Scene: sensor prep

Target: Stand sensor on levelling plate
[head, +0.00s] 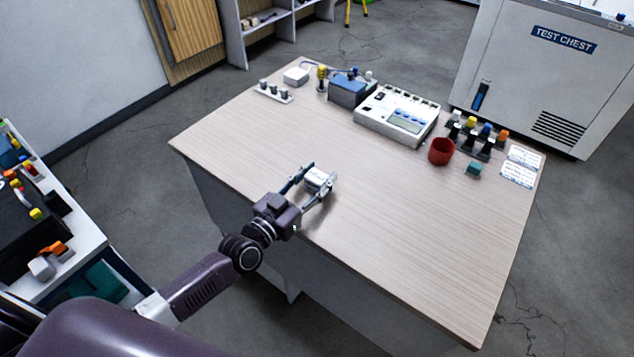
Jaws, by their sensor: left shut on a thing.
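My left gripper (311,183) reaches in over the near left edge of the wooden table. Its fingers are shut on a small white boxy thing, which looks like the sensor (318,178). The fingers and the steep view hide part of it, and I cannot tell whether it touches the table top. I cannot pick out the levelling plate for sure. A small white plate with grey knobs (273,93) lies at the table's far left corner. My right gripper is not in view.
The table (400,225) is bare in the middle and front. Along its back stand a blue box (350,90), a white instrument (397,116), a red cup (441,151), a teal block (473,169) and several colour-capped items (486,131). A test chest (540,75) stands behind.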

